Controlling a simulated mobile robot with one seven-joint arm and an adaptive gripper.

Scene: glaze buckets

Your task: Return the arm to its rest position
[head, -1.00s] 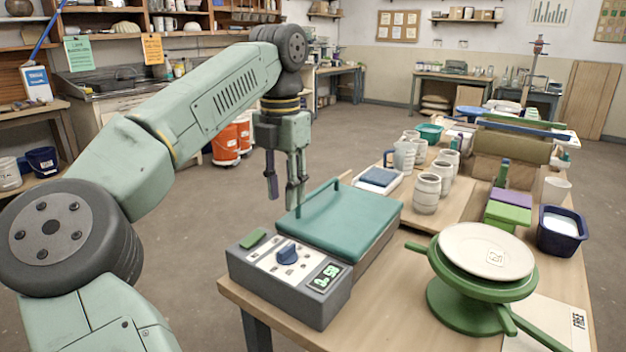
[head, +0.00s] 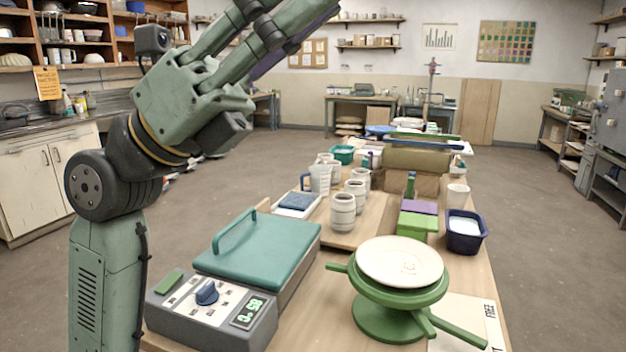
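My gripper (head: 285,18) is raised at the top of the head view, left of centre. Its long fingers point up and to the right, and some of them run out of the top edge. The fingers stand apart with nothing seen between them. My pale green arm rises along the left side of the view, with the wrist bent at a black joint. The gripper is well above and clear of the work table.
Below stand a scale-like box with a teal lid (head: 262,252), a green banding wheel with a plate (head: 400,262), grey-white mugs (head: 342,212) and a dark blue tub (head: 466,233) on the wooden table. Open floor (head: 540,215) lies to the right.

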